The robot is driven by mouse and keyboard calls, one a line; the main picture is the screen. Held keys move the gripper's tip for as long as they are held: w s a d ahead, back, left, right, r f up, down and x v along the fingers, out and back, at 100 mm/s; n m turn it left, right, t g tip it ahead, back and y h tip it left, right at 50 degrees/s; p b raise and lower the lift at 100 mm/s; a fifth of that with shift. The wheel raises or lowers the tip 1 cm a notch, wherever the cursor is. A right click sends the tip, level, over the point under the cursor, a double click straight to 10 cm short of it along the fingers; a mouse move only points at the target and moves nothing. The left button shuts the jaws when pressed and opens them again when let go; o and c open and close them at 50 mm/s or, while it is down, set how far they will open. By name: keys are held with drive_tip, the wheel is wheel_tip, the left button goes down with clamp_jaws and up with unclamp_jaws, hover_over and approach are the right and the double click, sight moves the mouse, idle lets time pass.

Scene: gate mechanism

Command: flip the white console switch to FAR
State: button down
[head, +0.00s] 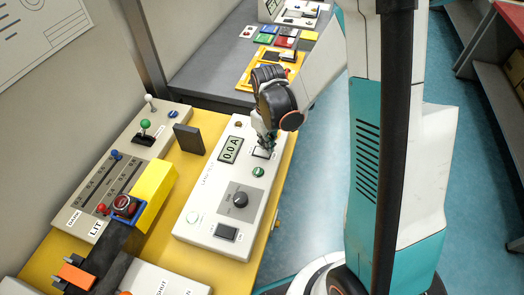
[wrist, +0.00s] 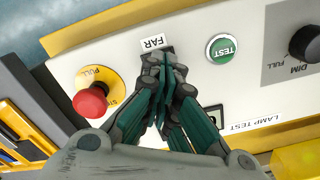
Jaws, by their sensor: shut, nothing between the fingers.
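The white console (head: 195,218) stands on the yellow table. Its switch (head: 261,153) shows in the head view as a small dark-framed rocker at the far right part of the panel, partly covered by my gripper (head: 267,141). In the wrist view the FAR label (wrist: 155,42) is just beyond the fingertips of my gripper (wrist: 166,62). The gripper is shut and empty, with its fingertips over or at the switch. The fingers hide most of the switch there, so I cannot tell contact or which way it is tipped.
A green TEST button (wrist: 222,49), a DIM knob (head: 240,200) and a black rocker (head: 226,232) sit on the same console. A red stop button (wrist: 90,101) is left of the fingers in the wrist view. A dark upright plate (head: 189,140) stands beside the console.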

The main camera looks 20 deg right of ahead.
drive_tip(key=shift+f+b, duration=0.7)
drive_tip(key=shift+f, duration=0.1)
idle(0.4)
drive_tip(key=shift+r, duration=0.1)
drive_tip(key=shift+r+p, duration=2.25)
drive_tip(key=shift+r, duration=1.2)
drive_tip(key=shift+r, duration=0.1)
drive_tip(key=s+r+m+t+b, duration=0.2)
drive_tip(key=s+r+m+t, duration=0.2)
drive_tip(key=s+r, duration=1.1)
wheel_tip(320, 180, up, 3)
drive_tip(key=t, duration=0.3)
drive_tip(key=shift+m, duration=0.4)
drive_tip(key=shift+f, duration=0.15)
